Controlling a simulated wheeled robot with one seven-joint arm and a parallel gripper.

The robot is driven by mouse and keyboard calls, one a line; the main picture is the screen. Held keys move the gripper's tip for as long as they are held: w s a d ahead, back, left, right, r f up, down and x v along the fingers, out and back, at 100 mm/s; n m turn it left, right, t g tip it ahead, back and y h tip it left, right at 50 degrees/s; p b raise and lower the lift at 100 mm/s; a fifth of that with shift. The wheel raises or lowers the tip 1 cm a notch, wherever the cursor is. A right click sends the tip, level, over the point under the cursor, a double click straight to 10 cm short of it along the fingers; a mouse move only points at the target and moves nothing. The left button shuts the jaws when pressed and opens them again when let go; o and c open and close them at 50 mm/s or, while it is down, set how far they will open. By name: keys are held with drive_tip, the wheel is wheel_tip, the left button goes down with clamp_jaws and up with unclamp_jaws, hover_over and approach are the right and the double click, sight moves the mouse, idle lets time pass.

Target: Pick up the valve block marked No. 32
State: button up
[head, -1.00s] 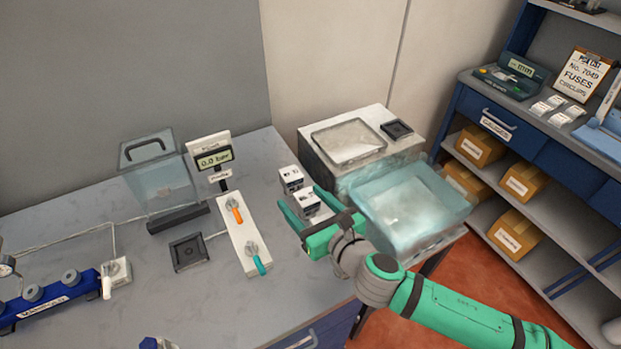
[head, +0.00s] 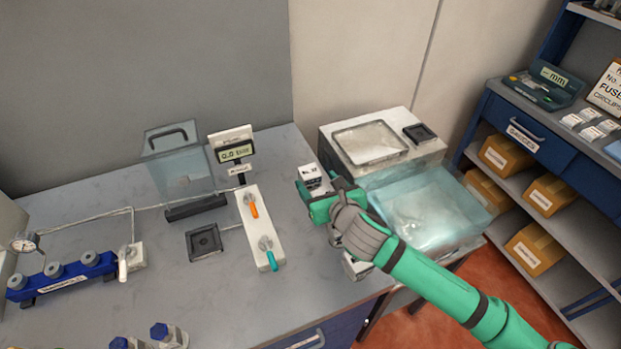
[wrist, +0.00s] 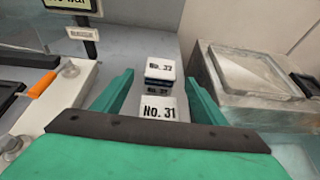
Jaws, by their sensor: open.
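Two small white valve blocks stand in a row on the grey bench. In the wrist view, the nearer block (wrist: 158,107) reads No. 31. The farther block (wrist: 160,70) seems to read No. 32, though its last digit is blurred. The farther block also shows in the head view (head: 310,175), just beyond my gripper (head: 321,186). My gripper is open, with its green fingers (wrist: 158,78) on either side of the row, and it holds nothing. The nearer block is hidden behind my gripper in the head view.
A white panel with orange and teal levers (head: 257,228) lies left of the blocks. A display stand (head: 236,153) and clear box (head: 180,165) are behind left.

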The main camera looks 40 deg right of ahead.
sight(312, 176)
drive_tip(key=shift+x, duration=2)
drive_tip(key=shift+d, duration=0.1)
drive_tip(key=c, duration=1.5)
drive_tip(key=shift+r, duration=0.15)
drive_tip(key=shift+c, duration=0.5)
